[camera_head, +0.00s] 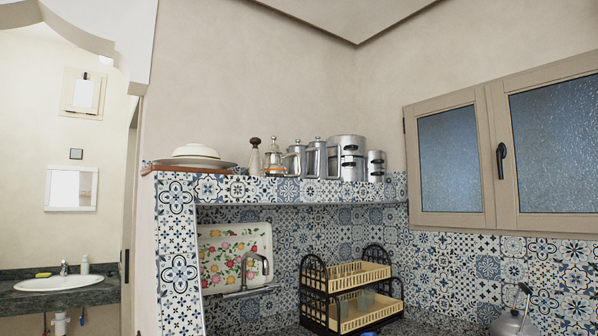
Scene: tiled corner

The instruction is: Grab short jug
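Two silver metal jugs stand side by side on the tiled shelf. The shorter jug (297,160) is on the left, and the taller jug (317,158) is just right of it, close to or touching it. Both have lids with small knobs. The lower part of each is partly hidden by the shelf's front edge. A silver pot with an orange band (273,160) stands just left of the shorter jug. My gripper is not in view.
The tiled shelf (260,190) also bears a stacked plate and bowl (195,157), a pepper mill (255,158), a large pot (350,152) and a small pot (376,166). Below are a dish rack (360,275), a faucet (258,265) and a kettle (513,322). A window (505,150) is right.

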